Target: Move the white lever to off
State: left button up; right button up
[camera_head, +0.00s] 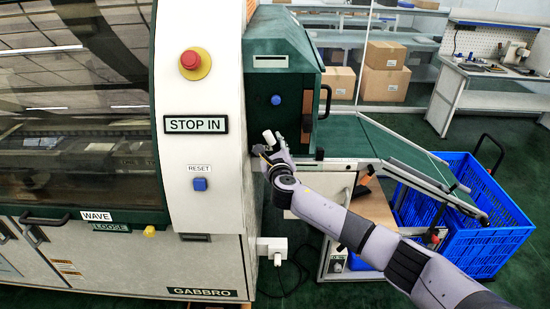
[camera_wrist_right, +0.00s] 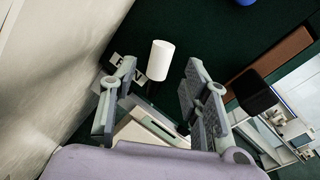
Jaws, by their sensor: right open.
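The white lever (camera_head: 268,137) has a cylindrical white knob and sticks out from the green end housing of the machine, just right of the white panel. My right gripper (camera_head: 266,152) is at the lever, just below its knob in the head view. In the right wrist view the white lever knob (camera_wrist_right: 160,60) shows between the two fingertips of my open right gripper (camera_wrist_right: 160,82), nearer the left finger, with a visible gap on both sides. How deep it sits between the fingers I cannot tell. A partly hidden label lies behind the left finger. My left gripper is out of view.
The machine's white panel (camera_head: 202,100) stands close on the left, with a red emergency button (camera_head: 191,60) and a blue reset button (camera_head: 200,184). A blue button (camera_head: 276,100) sits above the lever. A green conveyor (camera_head: 385,145) and blue crate (camera_head: 490,235) are at right.

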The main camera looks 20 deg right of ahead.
jog(key=s, duration=0.7)
jog(key=shift+s+a+r, duration=0.15)
jog(key=shift+a+r, duration=0.1)
jog(key=shift+a, duration=0.1)
jog(key=shift+f, duration=0.1)
